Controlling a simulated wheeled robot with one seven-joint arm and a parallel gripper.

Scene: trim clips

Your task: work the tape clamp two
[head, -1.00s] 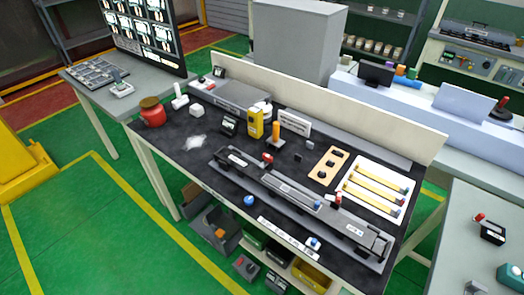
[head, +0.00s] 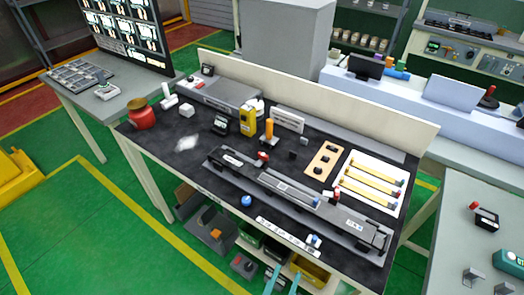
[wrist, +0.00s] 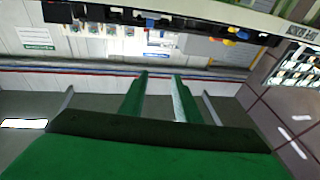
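A long grey fixture (head: 270,183) lies along the front of the black-topped bench in the head view. Two small red-topped clamp parts stand on it, one near its left half (head: 262,157) and one near its right half (head: 335,193). I cannot tell which is tape clamp two, nor whether either is open or shut. My gripper (head: 282,282) shows only as teal fingertips at the bottom edge, apart from the fixture. In the wrist view my gripper (wrist: 160,80) is open with nothing between its green fingers.
A blue knob (head: 246,201) and a blue-topped part (head: 314,240) sit along the bench front. A yellow device (head: 247,121), an orange-handled tool (head: 269,130) and a red jar (head: 142,115) stand farther back. Bins (head: 212,232) fill the shelf below.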

